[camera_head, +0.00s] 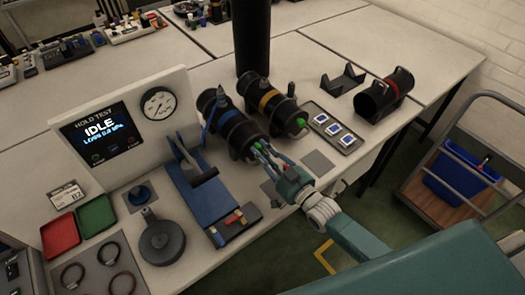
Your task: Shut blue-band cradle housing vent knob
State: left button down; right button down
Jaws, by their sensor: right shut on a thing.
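The blue-band housing (240,132) is a black cylinder lying in its cradle at the middle of the bench, with a blue band (210,108) near its far end. A green vent knob (257,153) shows at its near end, partly hidden by my fingers. My right gripper (262,151) comes in from the lower right and is shut on this knob. Whether the knob is turned open or shut cannot be told. My left gripper is not in view.
A yellow-band housing (268,101) with a green knob (301,122) lies close on the right. A tray of cards (333,128) and a red-band housing (383,96) stand further right. A blue lever press (199,190) is left, below a hold-test panel (100,135) reading IDLE.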

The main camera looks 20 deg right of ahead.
jog(key=shift+f, duration=0.2)
jog(key=c, duration=1.6)
grip_release()
jog(key=shift+o, duration=0.2)
jog(key=shift+r, duration=0.1)
